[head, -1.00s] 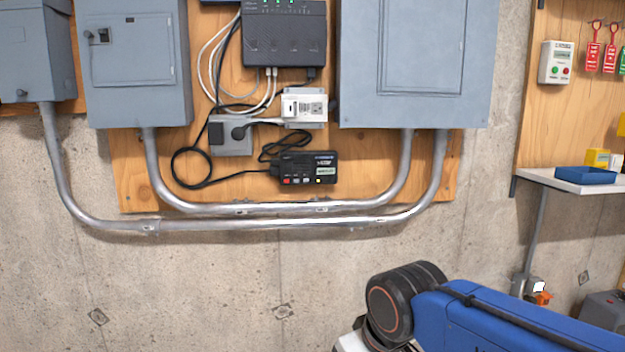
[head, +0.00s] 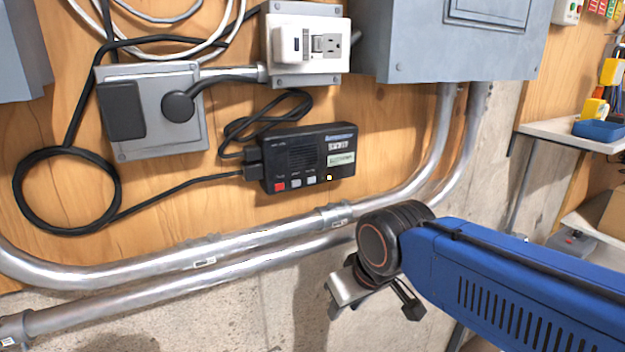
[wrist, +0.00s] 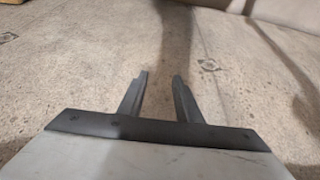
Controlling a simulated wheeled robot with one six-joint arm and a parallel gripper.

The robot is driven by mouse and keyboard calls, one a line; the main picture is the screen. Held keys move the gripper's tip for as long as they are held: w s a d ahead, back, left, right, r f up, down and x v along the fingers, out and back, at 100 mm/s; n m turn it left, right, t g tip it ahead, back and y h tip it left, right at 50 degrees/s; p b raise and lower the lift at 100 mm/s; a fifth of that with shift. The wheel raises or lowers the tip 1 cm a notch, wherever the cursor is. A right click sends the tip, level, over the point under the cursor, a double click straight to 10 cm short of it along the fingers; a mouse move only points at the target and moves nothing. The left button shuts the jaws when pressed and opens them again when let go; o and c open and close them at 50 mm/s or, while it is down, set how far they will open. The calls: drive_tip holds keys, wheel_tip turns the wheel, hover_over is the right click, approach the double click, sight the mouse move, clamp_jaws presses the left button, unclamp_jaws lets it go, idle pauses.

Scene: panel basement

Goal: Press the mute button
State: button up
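A small black box (head: 307,158) with a speaker grille, two pale labels and a row of small buttons is mounted on the plywood. A red button (head: 280,186), pale buttons (head: 296,183) and a small white one (head: 328,177) lie along its lower edge. Their lettering is too small to tell which is mute. My gripper (wrist: 160,76) is open and empty in the wrist view, its two dark fingers apart in front of bare concrete. In the head view my wrist is below and right of the box, clear of it; the fingers are mostly hidden there.
Metal conduits (head: 215,256) run across just below the box. Black cables (head: 67,190) loop to its left, beside a grey outlet box (head: 155,145). A white outlet (head: 305,40) and a grey panel (head: 455,50) are above. A shelf (head: 560,140) stands at right.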

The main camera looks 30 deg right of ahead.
drive_tip(key=shift+c, duration=0.7)
clamp_jaws()
idle(1.0)
